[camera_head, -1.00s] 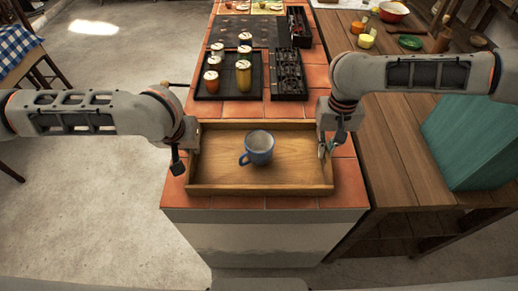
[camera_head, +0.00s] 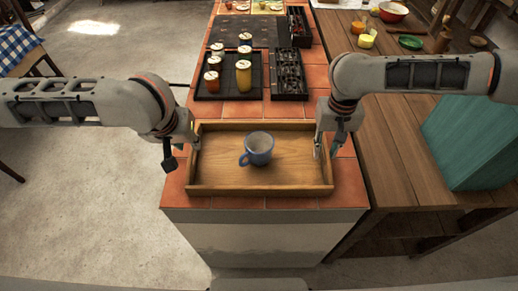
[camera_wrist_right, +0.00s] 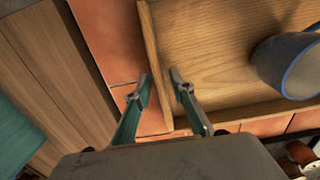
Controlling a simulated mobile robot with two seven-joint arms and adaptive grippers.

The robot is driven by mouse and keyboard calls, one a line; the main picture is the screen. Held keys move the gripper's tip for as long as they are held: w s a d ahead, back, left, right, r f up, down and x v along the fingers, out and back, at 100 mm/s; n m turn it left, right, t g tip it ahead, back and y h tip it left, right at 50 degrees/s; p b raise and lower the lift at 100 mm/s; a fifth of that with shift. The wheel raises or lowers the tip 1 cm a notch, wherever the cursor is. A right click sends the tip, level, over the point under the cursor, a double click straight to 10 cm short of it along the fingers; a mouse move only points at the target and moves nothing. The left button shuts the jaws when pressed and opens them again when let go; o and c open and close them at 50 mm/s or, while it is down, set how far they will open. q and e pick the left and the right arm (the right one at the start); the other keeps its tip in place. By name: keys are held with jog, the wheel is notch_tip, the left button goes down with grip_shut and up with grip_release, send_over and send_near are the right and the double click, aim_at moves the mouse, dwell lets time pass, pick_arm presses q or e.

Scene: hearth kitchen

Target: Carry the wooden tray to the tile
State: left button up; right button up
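The wooden tray (camera_head: 220,185) lies on the red tiled counter top, with a blue-rimmed cup (camera_head: 258,148) standing in it. My left gripper (camera_head: 183,152) is at the tray's left wall; its fingers look spread, one outside the wall and one near its top. My right gripper (camera_head: 325,148) is at the right wall. In the right wrist view, the open fingers (camera_wrist_right: 160,92) straddle the tray wall (camera_wrist_right: 155,60), with a gap visible on each side. The cup (camera_wrist_right: 288,62) also shows there. I cannot tell which tile the task names.
A dark tray (camera_head: 205,94) with several jars stands behind the wooden tray, beside a black rack (camera_head: 288,75). A wooden table (camera_head: 395,160) with a teal box (camera_head: 475,140) adjoins at right. The counter's front edge lies close in front of the tray.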

jog(key=shift+r, duration=0.1)
pick_arm(q)
jog(key=v, duration=0.7)
pick_arm(e)
notch_tip(320, 180, up, 12)
pick_arm(q)
jog(key=shift+s, duration=0.15)
pick_arm(e)
jog(key=shift+s, duration=0.1)
dwell(0.4)
